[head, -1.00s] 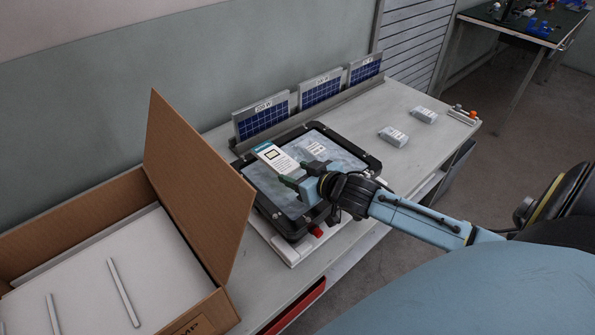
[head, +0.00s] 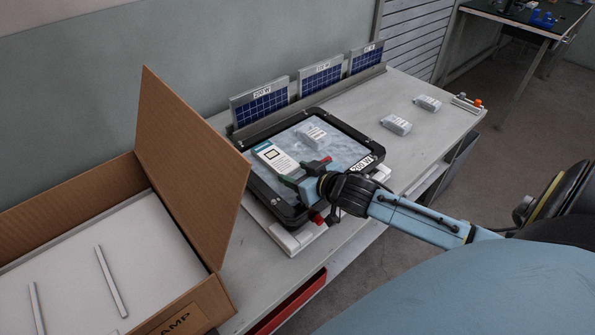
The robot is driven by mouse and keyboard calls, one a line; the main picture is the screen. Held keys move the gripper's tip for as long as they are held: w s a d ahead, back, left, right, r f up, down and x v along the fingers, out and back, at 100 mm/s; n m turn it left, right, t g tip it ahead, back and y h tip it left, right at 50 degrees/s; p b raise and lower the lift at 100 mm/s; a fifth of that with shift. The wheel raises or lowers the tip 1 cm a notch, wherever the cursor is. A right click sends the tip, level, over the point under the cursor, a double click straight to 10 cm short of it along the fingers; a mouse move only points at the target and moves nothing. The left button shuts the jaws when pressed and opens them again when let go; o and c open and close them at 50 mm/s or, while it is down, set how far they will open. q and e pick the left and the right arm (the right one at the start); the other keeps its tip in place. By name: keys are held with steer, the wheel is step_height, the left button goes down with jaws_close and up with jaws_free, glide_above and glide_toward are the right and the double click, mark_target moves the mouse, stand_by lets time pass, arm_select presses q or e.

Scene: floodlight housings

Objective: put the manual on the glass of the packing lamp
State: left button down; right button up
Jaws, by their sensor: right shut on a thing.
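The packing lamp (head: 345,133) is a black-framed floodlight lying glass up on the bench, with a "200 W" label on its frame. The manual (head: 273,156), a white booklet with a teal edge, is over the left part of the glass (head: 345,150). My right gripper (head: 306,177) is shut on the manual's near end. The manual looks low and close to the glass; I cannot tell whether it touches. A small grey-white labelled packet (head: 311,137) lies on the glass towards the back. My left gripper is not in view.
An open cardboard box (head: 190,180) with a white insert stands at the left, its flap upright near the lamp. Solar panels (head: 320,80) stand in a rack behind the lamp. Two small packets (head: 396,125) lie on the bench at the right, with clear bench around them.

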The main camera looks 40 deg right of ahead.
steer(key=o, duration=1.1)
steer(key=shift+c, duration=0.2)
steer(key=p+v, duration=0.2)
steer(key=v, duration=1.1)
steer(key=shift+s, duration=0.25)
